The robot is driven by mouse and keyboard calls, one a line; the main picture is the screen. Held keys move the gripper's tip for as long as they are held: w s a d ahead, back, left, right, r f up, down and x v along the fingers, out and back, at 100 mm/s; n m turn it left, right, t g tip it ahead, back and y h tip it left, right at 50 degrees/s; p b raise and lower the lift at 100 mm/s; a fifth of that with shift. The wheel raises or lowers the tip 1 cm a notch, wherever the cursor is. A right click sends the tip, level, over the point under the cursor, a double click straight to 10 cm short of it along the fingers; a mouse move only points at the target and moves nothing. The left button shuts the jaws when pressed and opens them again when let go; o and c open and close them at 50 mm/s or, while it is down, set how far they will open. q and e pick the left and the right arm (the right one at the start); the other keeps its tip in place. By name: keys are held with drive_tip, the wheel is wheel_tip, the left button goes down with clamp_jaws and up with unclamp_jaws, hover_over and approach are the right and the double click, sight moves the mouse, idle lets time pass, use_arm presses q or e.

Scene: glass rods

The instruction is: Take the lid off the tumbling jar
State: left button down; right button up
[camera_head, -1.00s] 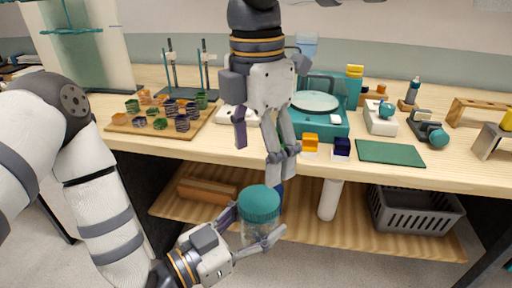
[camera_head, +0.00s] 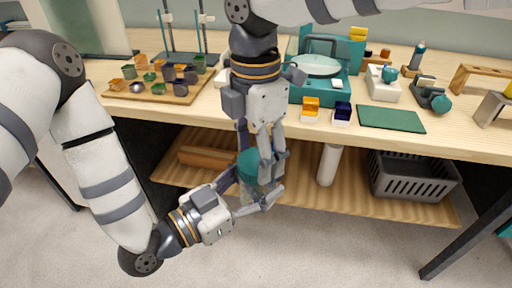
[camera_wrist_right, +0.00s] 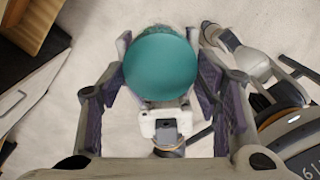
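The jar (camera_head: 248,190) is clear with a teal lid (camera_head: 246,163) and stands upright in front of the bench, partly hidden by fingers. My left gripper (camera_head: 246,191) reaches in from the lower left, its fingers around the jar body, and holds it up. My right gripper (camera_head: 258,158) points down from above, its fingers spread on both sides of the lid. In the right wrist view the round lid (camera_wrist_right: 160,65) lies between the purple finger pads, close to both. Whether the pads touch it cannot be made out.
The bench top behind holds a wooden board (camera_head: 178,97) with small cups, a teal machine (camera_head: 322,90) and a green mat (camera_head: 390,118). A grey crate (camera_head: 412,180) and a brown block (camera_head: 206,159) are on the lower shelf. The floor in front is clear.

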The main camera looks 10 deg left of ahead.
drive_tip(key=shift+w+a, duration=0.1)
drive_tip(key=shift+w, duration=0.05)
drive_tip(key=shift+c, duration=0.8)
drive_tip(key=n, duration=0.5)
drive_tip(key=shift+n, duration=0.3)
drive_tip(key=n, duration=1.2)
drive_tip(key=shift+s, duration=0.2)
drive_tip(key=n, duration=0.4)
drive_tip(key=shift+r, duration=0.1)
drive_tip(key=n, duration=0.3)
drive_tip(key=shift+n, duration=0.3)
drive_tip(key=n, duration=0.3)
drive_tip(key=shift+n, duration=0.3)
drive_tip(key=n, duration=0.6)
drive_tip(key=shift+d, duration=0.2)
